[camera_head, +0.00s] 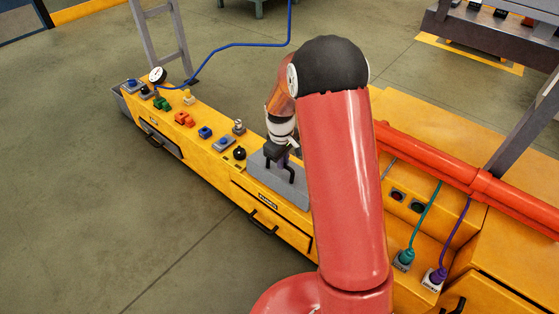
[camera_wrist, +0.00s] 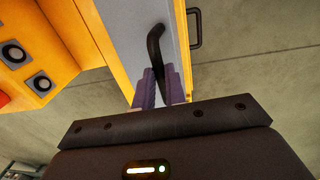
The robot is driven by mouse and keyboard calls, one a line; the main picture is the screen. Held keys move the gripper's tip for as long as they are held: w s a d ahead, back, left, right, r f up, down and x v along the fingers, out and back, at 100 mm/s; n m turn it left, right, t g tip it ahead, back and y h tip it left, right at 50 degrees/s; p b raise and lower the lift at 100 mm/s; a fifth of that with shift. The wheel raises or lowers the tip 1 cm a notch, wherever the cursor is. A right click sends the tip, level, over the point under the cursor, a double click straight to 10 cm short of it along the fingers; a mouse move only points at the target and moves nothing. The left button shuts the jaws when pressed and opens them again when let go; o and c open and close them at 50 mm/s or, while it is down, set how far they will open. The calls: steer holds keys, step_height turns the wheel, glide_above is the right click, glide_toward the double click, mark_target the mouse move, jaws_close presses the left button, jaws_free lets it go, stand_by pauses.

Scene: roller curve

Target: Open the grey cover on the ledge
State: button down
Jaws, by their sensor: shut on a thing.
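The grey cover (camera_head: 263,178) lies on the yellow ledge, partly hidden behind my red arm. It looks flat, with no raised edge that I can make out. Its black bar handle (camera_head: 292,172) stands up from it. My gripper (camera_head: 287,157) is over the cover at the handle. In the wrist view, the purple fingers of my gripper (camera_wrist: 161,88) are on both sides of the black handle (camera_wrist: 154,48), shut on it. The grey cover (camera_wrist: 128,25) runs up behind the handle in that view.
Left of the cover, the yellow ledge (camera_head: 205,155) carries a black knob (camera_head: 239,153), small coloured switches and a gauge (camera_head: 157,75). A drawer handle (camera_head: 262,222) is on the front below. Right are green (camera_head: 403,259) and purple (camera_head: 434,278) plugs and a red pipe (camera_head: 430,157).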

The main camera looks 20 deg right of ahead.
steer(key=w+d, duration=0.1)
steer(key=w+d+r, duration=0.1)
steer(key=d, duration=0.1)
steer(key=shift+w+d+r+p, duration=0.1)
steer(key=shift+r+p, duration=0.1)
steer(key=shift+p, duration=0.15)
steer(key=shift+w+d+r, duration=0.1)
steer(key=shift+w+d, duration=0.7)
steer(key=shift+d, duration=0.3)
steer(key=c, duration=1.5)
jaws_free()
steer(key=shift+o, duration=0.2)
steer(key=shift+a, duration=0.1)
